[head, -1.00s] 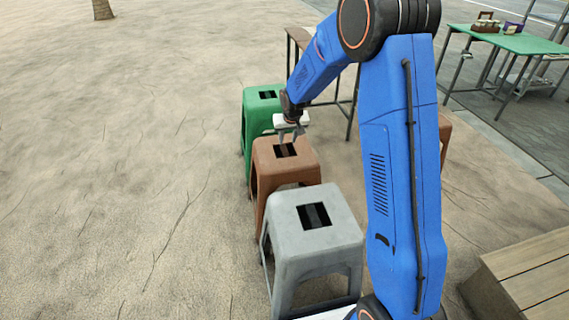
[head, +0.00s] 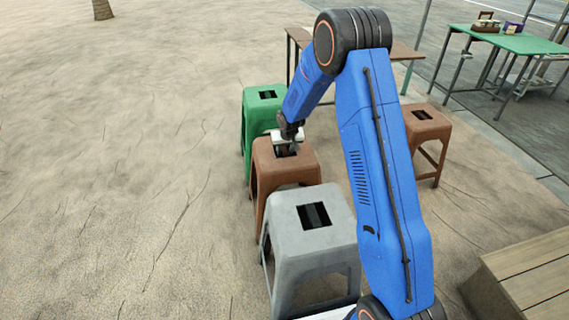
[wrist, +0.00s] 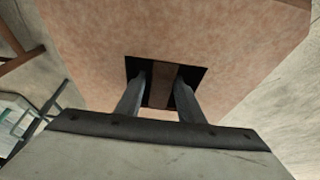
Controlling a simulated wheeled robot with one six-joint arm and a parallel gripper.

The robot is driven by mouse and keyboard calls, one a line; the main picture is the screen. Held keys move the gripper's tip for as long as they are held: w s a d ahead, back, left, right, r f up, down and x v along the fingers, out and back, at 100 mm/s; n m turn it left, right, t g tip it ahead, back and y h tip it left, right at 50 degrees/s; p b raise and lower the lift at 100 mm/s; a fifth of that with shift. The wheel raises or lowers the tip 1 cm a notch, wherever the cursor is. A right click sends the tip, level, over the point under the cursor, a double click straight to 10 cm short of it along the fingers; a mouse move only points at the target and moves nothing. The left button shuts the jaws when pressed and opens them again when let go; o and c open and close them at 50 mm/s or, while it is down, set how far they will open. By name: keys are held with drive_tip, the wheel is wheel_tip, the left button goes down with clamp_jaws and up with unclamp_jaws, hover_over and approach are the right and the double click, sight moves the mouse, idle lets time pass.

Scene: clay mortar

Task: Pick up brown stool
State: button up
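A brown stool (head: 268,168) stands in the middle of a row, between a green and a grey stool. Its seat, with a square hole crossed by a central bar, fills much of the wrist view (wrist: 235,45). My gripper (head: 287,149) points down at this hole. In the wrist view its two fingers (wrist: 161,84) reach into the hole, one on each side of the bar (wrist: 162,90). They look apart, with a dark gap beside the bar; the tips' depth is hidden. A second brown stool (head: 424,124) stands apart at the right.
The green stool (head: 263,98) is just behind and the grey stool (head: 300,209) just in front. A brown table (head: 402,52) stands behind my arm, a green table (head: 510,40) at the back right. Wooden planks (head: 530,275) lie front right. The ground at left is clear.

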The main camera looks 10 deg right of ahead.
drive_tip(key=x, duration=0.3)
drive_tip(key=shift+w+a+f, duration=0.1)
drive_tip(key=shift+w+f, duration=0.1)
drive_tip(key=shift+f, duration=0.15)
drive_tip(key=shift+f, duration=0.25)
idle(0.4)
clamp_jaws()
